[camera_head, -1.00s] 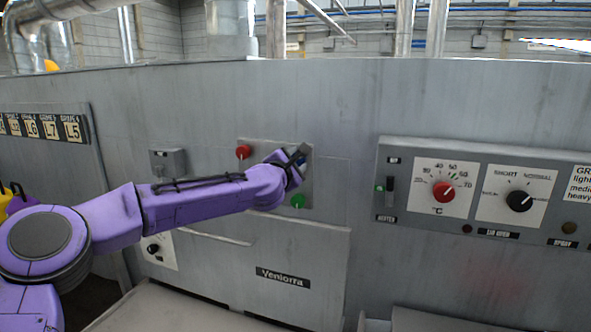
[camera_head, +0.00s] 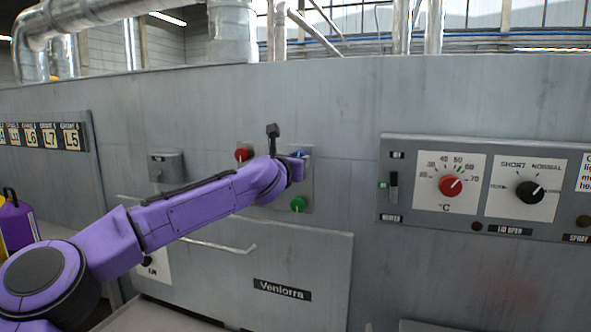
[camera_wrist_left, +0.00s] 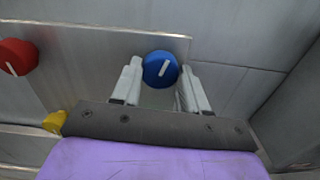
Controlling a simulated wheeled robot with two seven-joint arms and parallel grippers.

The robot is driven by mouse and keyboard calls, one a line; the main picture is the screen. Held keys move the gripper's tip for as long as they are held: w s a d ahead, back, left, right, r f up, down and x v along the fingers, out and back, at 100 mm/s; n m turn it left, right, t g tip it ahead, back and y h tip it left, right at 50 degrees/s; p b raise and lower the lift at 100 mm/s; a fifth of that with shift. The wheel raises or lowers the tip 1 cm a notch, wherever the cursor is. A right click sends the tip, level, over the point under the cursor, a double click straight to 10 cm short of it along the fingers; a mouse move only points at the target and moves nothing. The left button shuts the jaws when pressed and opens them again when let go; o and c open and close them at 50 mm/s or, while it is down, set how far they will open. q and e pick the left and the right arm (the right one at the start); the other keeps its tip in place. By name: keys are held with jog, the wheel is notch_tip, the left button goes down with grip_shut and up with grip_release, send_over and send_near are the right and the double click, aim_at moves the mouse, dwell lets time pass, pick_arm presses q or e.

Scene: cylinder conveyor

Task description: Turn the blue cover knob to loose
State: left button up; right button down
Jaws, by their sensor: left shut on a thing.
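The blue cover knob (camera_wrist_left: 160,69) sits on a grey panel, with a white pointer line tilted slightly to the right of upright in the left wrist view. Only a small blue edge of this knob (camera_head: 298,154) shows in the head view, the rest hidden by my arm. My left gripper (camera_wrist_left: 162,80) is shut on the knob, one pale finger on each side of it. In the head view my left gripper (camera_head: 297,162) is at the panel, mostly hidden behind my purple wrist. My right gripper is in neither view.
On the same panel, a red knob (camera_head: 243,154) sits left of the blue one and a green knob (camera_head: 299,204) below it. A control panel (camera_head: 472,228) with red and black dials is further right. A horizontal handle (camera_head: 220,246) runs below my arm.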

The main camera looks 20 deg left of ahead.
pick_arm(q)
jog(key=shift+f+n+b, duration=0.2)
jog(key=shift+n+b, duration=0.2)
jog(key=shift+n, duration=0.2)
jog(key=shift+r+n, duration=0.1)
jog(key=shift+n, duration=0.2)
jog(key=o, duration=1.1)
jog(key=shift+c, duration=0.2)
jog(key=shift+s, duration=0.1)
jog(key=s+b, duration=0.4)
jog(key=s, duration=0.6)
jog(key=shift+s+a, duration=0.15)
jog(key=shift+a, duration=0.05)
